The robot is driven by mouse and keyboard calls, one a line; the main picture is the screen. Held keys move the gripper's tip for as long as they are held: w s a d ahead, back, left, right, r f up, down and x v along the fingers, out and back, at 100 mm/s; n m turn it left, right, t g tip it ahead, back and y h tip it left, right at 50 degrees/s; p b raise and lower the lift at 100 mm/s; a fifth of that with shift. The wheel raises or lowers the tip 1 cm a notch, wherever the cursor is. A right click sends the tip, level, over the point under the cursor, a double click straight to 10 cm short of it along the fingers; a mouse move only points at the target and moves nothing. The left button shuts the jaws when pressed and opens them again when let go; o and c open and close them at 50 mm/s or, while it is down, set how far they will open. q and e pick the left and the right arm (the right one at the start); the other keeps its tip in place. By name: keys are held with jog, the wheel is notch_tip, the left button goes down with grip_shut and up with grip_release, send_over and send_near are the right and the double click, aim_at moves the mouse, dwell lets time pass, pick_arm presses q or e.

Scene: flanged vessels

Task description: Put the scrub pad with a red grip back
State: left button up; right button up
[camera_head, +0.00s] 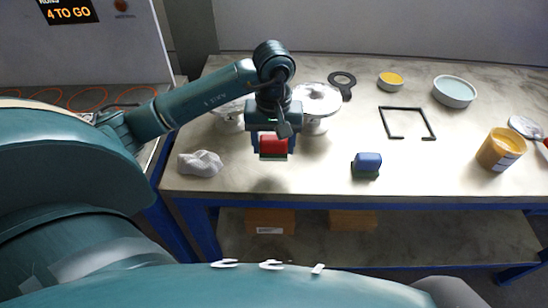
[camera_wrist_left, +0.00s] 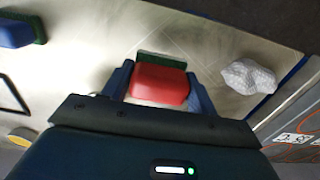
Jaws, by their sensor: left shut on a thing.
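The scrub pad with a red grip (camera_head: 273,145) is held in my left gripper (camera_head: 272,148), above the front part of the table. In the left wrist view the red grip (camera_wrist_left: 160,85) sits between the two blue fingers of my left gripper (camera_wrist_left: 159,92), with its green pad along the far side. A second scrub pad with a blue grip (camera_head: 367,163) stands on the table to the right, and it also shows in the left wrist view (camera_wrist_left: 16,32). A black open-sided frame (camera_head: 407,122) lies further right on the table. My right gripper is not in view.
A crumpled white cloth (camera_head: 201,163) lies left of my gripper. Flanged vessels (camera_head: 318,100) stand behind it, near a black gasket (camera_head: 342,80). A yellow-filled dish (camera_head: 390,80), a pale blue bowl (camera_head: 454,91) and a yellow tub (camera_head: 500,150) stand right. The front middle is mostly clear.

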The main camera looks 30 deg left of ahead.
aim_at(274, 158)
pick_arm(q)
jog(key=shift+f, duration=0.75)
notch_tip(274, 158, down, 4)
jog(key=shift+r, duration=0.25)
jog(key=shift+f, duration=0.15)
jog(key=o, duration=0.9)
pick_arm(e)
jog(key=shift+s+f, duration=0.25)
pick_arm(q)
jog(key=shift+o, duration=0.2)
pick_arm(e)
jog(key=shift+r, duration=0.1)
